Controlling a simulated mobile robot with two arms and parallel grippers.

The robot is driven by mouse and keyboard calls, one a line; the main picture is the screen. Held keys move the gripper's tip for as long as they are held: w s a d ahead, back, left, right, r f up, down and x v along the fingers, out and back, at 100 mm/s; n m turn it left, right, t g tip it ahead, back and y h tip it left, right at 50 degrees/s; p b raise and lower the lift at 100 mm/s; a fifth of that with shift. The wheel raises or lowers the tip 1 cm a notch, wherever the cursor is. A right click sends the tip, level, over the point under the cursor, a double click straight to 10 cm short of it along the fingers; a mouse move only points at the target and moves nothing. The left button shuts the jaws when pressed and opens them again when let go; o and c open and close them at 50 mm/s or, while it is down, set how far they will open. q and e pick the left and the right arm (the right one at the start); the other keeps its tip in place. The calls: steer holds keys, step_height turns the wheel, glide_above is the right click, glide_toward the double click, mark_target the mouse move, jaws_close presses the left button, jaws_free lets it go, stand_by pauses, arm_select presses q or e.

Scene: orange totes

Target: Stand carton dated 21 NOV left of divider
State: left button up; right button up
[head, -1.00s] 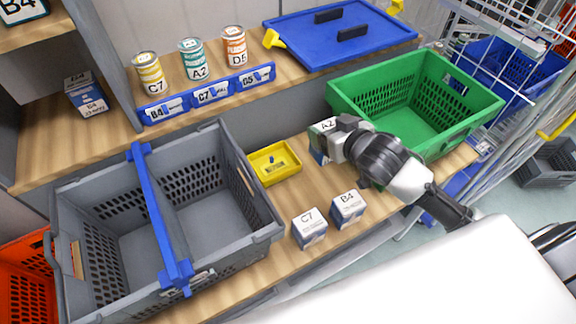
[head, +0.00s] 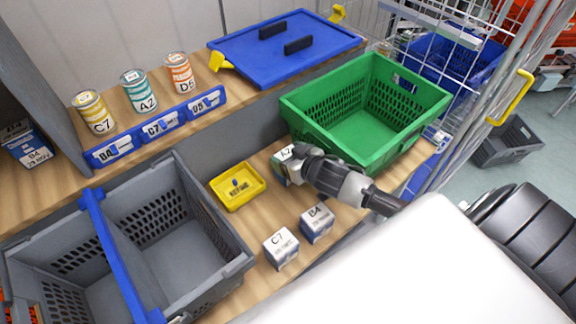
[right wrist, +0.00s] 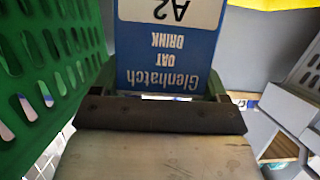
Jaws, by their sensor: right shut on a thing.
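My right gripper (head: 296,167) is shut on a carton marked A2 (head: 283,158), beside the green crate. In the right wrist view the A2 carton (right wrist: 172,45) is blue and white, upside down in the picture, and reads "Glenhatch oat drink"; no date shows on it. I cannot tell whether it touches the table. A C7 carton (head: 281,249) and a B4 carton (head: 316,223) stand upright at the table's front edge, their dates too small to read. The grey tote (head: 215,225) has a blue divider (head: 112,250) across it; the visible compartment floor to its right is empty. My left gripper is out of view.
A yellow tray (head: 220,203) lies between grey tote and green crate (head: 330,146). Another B4 carton (head: 30,148) sits on the left shelf, its date unclear. Tins marked C7 (head: 95,112), A2 (head: 139,91) and D5 (head: 180,73) stand behind, near a blue lid (head: 240,60).

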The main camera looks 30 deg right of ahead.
steer(key=shift+f, duration=2.05)
steer(key=o, duration=0.6)
steer(key=shift+f, duration=0.2)
steer(key=o, duration=0.5)
